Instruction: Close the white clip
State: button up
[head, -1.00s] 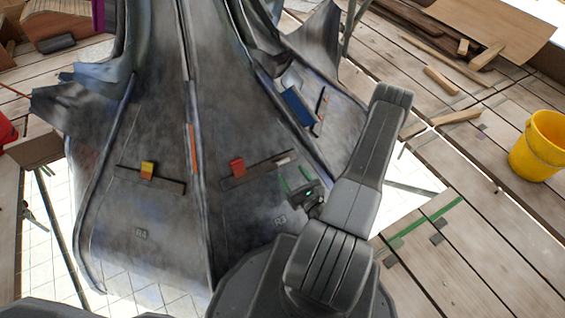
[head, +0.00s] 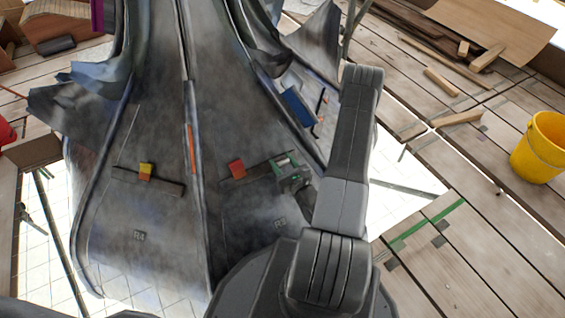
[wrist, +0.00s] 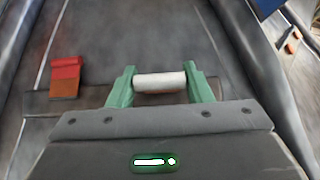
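The white clip (wrist: 160,82) shows in the wrist view as a short pale bar at the dark strip (wrist: 85,100). My gripper (wrist: 160,84) has its two green fingers apart, one at each end of the clip. No clear gap shows between the fingers and the clip ends, but I cannot tell whether they press on it. In the head view, my gripper (head: 284,161) is at the right end of the strip and mostly hides the clip. Whether the clip stands open or closed is not clear.
A red clip (head: 237,168) sits on the same strip, left of my gripper; it also shows in the wrist view (wrist: 66,77). A yellow and red clip (head: 146,171) is on the left panel's strip. A blue piece (head: 298,105) lies up and right. A yellow bucket (head: 541,147) stands far right.

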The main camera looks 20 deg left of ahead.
jog(key=c, duration=0.5)
jog(key=shift+r, duration=0.1)
jog(key=h+p, duration=0.1)
jog(key=r+g+h+p, duration=0.1)
jog(key=p, duration=0.1)
jog(key=shift+w+a+r+g, duration=0.1)
jog(key=shift+w+a+g, duration=0.2)
jog(key=shift+a, duration=0.05)
jog(key=g+h+p, duration=0.1)
jog(key=p, duration=0.2)
jog(key=shift+w+a+r+g+h, duration=0.25)
jog(key=shift+w+a+g+h, duration=0.1)
jog(key=shift+a+g+h, duration=0.05)
jog(key=g+h+p, duration=0.1)
jog(key=w+a+g+h+p, duration=0.1)
jog(key=h+p, duration=0.1)
jog(key=shift+w+a+r+g, duration=0.1)
jog(key=shift+a+g, duration=0.05)
jog(key=shift+g, duration=0.25)
jog(key=h+p, duration=0.1)
jog(key=p, duration=0.1)
jog(key=g+h+p, duration=0.1)
jog(key=p, duration=0.1)
jog(key=shift+w+a+f+g+p, duration=0.25)
jog(key=shift+w+a+g+p, duration=0.05)
jog(key=shift+a+p, duration=0.05)
jog(key=shift+w+a+f+g+h+p, duration=0.1)
jog(key=shift+f+g+h+p, duration=0.25)
jog(key=shift+p, duration=0.4)
jog(key=shift+r, duration=0.1)
